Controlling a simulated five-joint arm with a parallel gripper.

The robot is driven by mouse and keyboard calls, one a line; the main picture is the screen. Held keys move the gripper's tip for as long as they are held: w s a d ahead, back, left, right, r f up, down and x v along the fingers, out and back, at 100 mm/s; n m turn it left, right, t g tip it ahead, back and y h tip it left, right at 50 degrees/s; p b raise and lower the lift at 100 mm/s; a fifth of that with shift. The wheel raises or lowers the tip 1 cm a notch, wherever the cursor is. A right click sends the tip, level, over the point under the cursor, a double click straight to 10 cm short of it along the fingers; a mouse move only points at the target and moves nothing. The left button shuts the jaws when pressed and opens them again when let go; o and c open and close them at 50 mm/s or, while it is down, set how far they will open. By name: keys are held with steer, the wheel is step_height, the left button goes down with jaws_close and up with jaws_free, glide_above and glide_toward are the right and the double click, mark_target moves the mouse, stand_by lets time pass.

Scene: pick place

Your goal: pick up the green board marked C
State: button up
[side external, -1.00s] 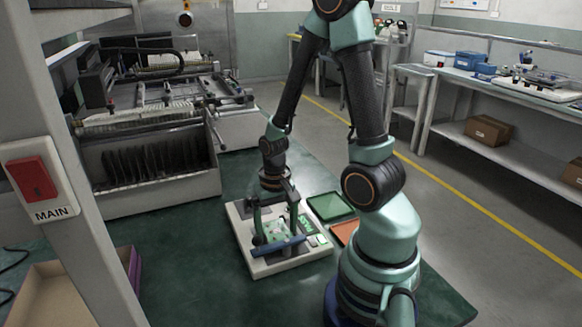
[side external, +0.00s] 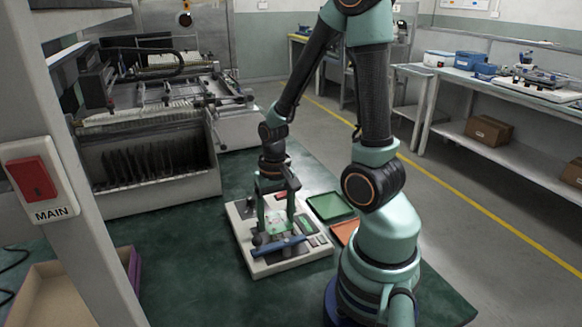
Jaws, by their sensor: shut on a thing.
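A small green board (side external: 276,224) is between the fingers of my gripper (side external: 277,220), above a white test fixture (side external: 262,270). My gripper points down and is shut on the board. The letter on the board is too small to read. The fingers hide part of the board's edges, and I cannot tell how far it is clear of the fixture. A blue bar (side external: 280,246) lies across the front of the fixture.
A green tray (side external: 331,207) and an orange tray (side external: 344,232) lie right of the fixture, close to my arm's base. A large machine with a slotted rack (side external: 150,165) stands behind left. A cardboard box (side external: 65,295) is front left. The green mat (side external: 190,255) is clear left of the fixture.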

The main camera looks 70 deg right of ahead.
mark_target(276, 221)
steer(key=shift+r, duration=1.55)
